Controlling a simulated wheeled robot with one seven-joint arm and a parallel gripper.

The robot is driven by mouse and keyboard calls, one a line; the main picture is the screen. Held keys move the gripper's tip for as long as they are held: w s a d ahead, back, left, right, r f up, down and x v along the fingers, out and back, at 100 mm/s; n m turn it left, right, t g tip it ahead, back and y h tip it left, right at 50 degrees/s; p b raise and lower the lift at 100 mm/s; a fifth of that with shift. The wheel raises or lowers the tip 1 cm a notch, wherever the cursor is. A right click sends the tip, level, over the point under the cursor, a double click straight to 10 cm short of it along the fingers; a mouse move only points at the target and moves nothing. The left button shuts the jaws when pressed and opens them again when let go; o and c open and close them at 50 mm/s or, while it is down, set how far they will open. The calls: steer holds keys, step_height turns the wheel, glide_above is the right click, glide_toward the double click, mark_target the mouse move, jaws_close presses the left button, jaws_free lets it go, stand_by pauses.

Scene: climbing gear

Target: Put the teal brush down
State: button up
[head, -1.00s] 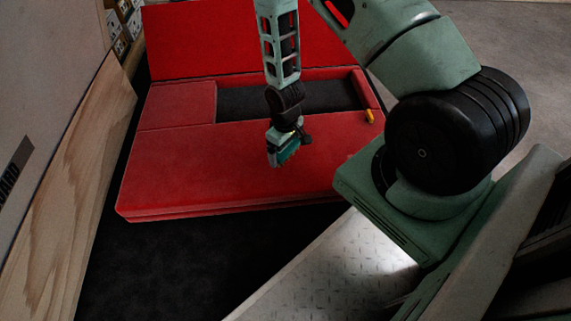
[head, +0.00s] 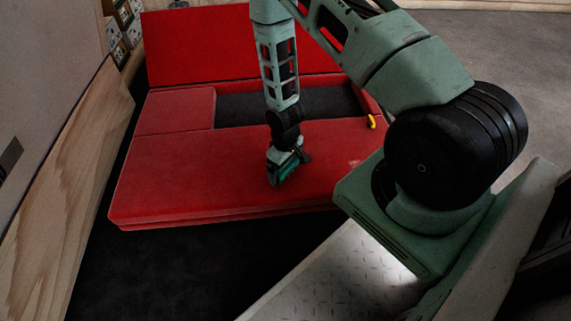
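My gripper (head: 278,172) points down over the front part of the red padded surface (head: 180,180), a little right of its middle. The teal brush (head: 287,169) is at the fingers, tilted, partly hidden by my gripper. The fingers are too small to make out clearly, but the brush sits between them and appears held. The brush is at or just above the red surface; I cannot tell whether it touches.
A dark recess (head: 290,104) lies behind my gripper, with a small yellow thing (head: 371,122) at its right. A red upright panel (head: 200,45) stands at the back. A wooden board (head: 55,190) is on the left. Red surface around the gripper is clear.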

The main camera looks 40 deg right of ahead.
steer(key=shift+r, duration=0.1)
step_height(320, 180, up, 12)
steer(key=p, duration=0.8)
steer(key=a+r+n, duration=0.1)
steer(key=a+r, duration=0.9)
steer(key=r, duration=0.2)
steer(key=s+a+r+n, duration=0.2)
steer(key=s+a+r, duration=0.4)
steer(key=s+r, duration=0.3)
steer(key=s+a+r+n, duration=0.2)
steer(key=s+a+r, duration=0.4)
steer(key=s+r, duration=0.2)
step_height(320, 180, up, 2)
steer(key=shift+s+a+r+y, duration=0.2)
steer(key=shift+s+a+y, duration=0.1)
steer(key=shift+s, duration=0.1)
steer(key=shift+r, duration=0.15)
